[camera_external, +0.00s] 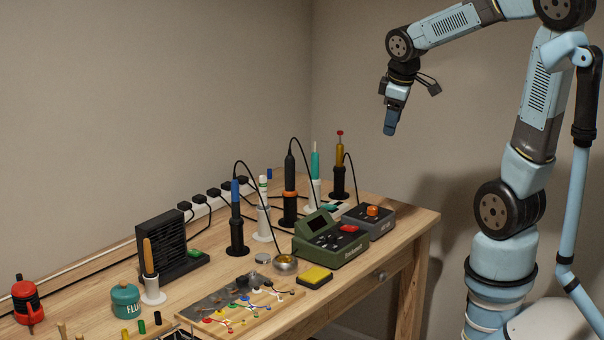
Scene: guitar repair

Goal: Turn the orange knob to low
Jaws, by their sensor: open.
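An orange knob (372,210) sits on top of a small dark grey box (368,222) near the right end of the wooden bench. The knob's setting marks are too small to read. My gripper (389,130) hangs in the air above and a little to the right of the box in the picture, pointing down. It is well apart from the knob and holds nothing that I can see. Its fingers overlap from this side.
A green station (331,243) with a red part stands left of the grey box. Several irons in holders stand behind it, with black cables looping up. A yellow sponge (315,277) and a wiring board (240,306) lie in front. Air around my gripper is clear.

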